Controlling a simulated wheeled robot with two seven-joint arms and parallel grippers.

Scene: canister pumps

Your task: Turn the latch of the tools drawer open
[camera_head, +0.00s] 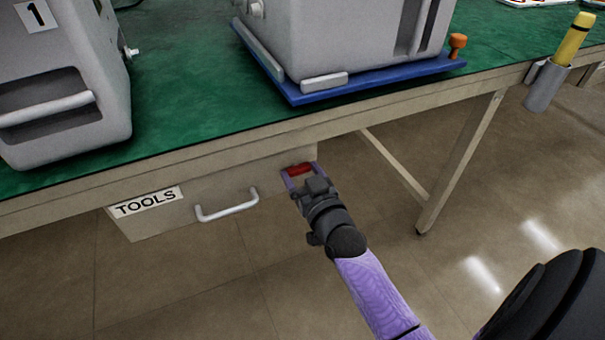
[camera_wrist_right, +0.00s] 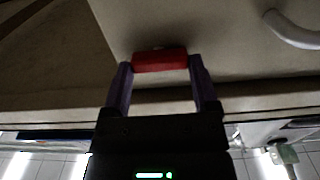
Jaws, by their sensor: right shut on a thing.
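The tools drawer (camera_head: 180,208) hangs under the green bench, with a "TOOLS" label (camera_head: 146,201) and a white bar handle (camera_head: 227,206). Its red latch (camera_head: 299,169) is at the upper right of the drawer front and lies about level with the bench edge. My right gripper (camera_head: 298,174) reaches up to it, with its purple fingers on either side. In the right wrist view, the red latch (camera_wrist_right: 160,60) lies crosswise between the two fingertips, and the gripper is shut on it. The drawer looks closed. My left gripper is not in view.
On the green bench top (camera_head: 190,85) stand a grey canister unit marked 1 (camera_head: 60,80) and another grey unit (camera_head: 335,40) on a blue tray (camera_head: 380,82). A yellow torch (camera_head: 573,40) sits in a grey holder (camera_head: 547,86) at the right edge. A bench leg (camera_head: 460,165) stands right of my arm.

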